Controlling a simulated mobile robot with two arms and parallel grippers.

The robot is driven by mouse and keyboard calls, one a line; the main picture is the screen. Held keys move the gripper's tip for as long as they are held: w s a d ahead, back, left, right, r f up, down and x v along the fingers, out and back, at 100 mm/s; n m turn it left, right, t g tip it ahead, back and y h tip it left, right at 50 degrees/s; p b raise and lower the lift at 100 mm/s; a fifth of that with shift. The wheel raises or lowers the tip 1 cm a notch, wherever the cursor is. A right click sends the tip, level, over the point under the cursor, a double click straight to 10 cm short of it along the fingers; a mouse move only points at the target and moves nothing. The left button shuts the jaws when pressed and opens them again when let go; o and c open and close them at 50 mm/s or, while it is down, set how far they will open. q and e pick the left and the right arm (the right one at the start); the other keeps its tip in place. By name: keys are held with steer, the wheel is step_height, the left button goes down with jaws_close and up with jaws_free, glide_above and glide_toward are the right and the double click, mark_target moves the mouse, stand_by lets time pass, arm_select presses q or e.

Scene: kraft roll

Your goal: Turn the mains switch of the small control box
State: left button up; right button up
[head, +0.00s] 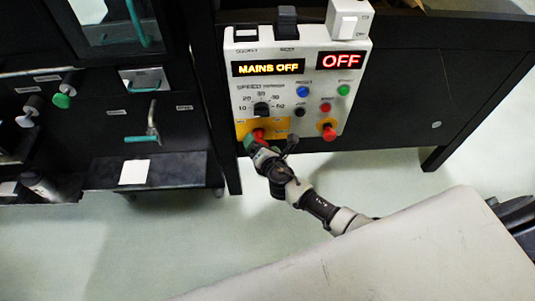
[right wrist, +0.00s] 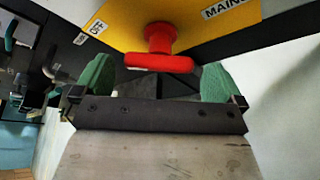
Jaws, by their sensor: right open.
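The small control box (head: 283,112) is light grey, with an amber display (head: 268,68) reading MAINS OFF and a red display (head: 341,60) reading OFF. The red mains switch (head: 258,134) is on a yellow plate at its lower left. In the right wrist view the switch (right wrist: 160,62) shows a crosswise red handle, with an OFF label (right wrist: 98,28) to its left. My right gripper (head: 262,146) is at the switch. Its green fingers are apart on either side of the handle (right wrist: 157,80), with visible gaps. My left gripper is not in view.
Another red knob (head: 328,132) on yellow sits at the box's lower right. A speed dial (head: 261,108) and several coloured buttons are above. Dark machine panels with teal handles (head: 148,137) are at left.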

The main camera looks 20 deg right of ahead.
steer(key=v, duration=0.8)
steer(key=shift+p, duration=0.45)
steer(key=shift+f, duration=0.1)
